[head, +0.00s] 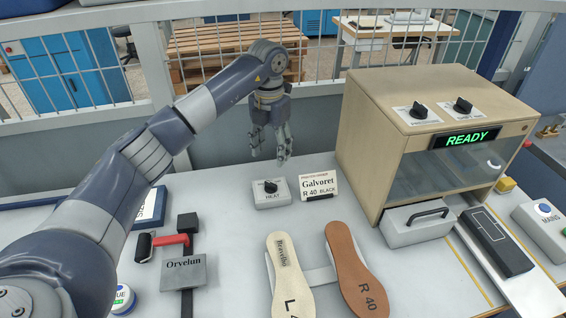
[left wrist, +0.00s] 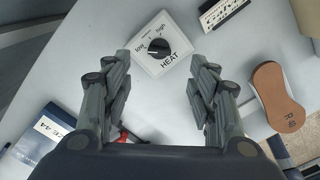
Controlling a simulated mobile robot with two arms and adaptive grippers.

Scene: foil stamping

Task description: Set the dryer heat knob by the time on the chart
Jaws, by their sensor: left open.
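The grey HEAT box (head: 272,194) stands on the table near the middle, with a black knob (head: 270,186) on top. In the left wrist view the box's white face (left wrist: 178,61) reads low, a small middle word and high around the knob (left wrist: 158,47). The knob's pale mark seems to point towards low. My left gripper (head: 270,157) is open and empty above and behind the box. In the left wrist view its fingers (left wrist: 163,85) are spread apart, with the knob beyond them. A blue-edged SIZE sheet (head: 151,208) is partly hidden by my left arm; no drying time is readable.
A Galvoret R 40 BLACK card (head: 318,178) stands just right of the HEAT box. A beige machine (head: 385,130) showing READY has two knobs on top. Two insoles (head: 290,275) (head: 352,268) lie in front. A red-handled roller (head: 165,241) and Orvelun block (head: 184,275) are left.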

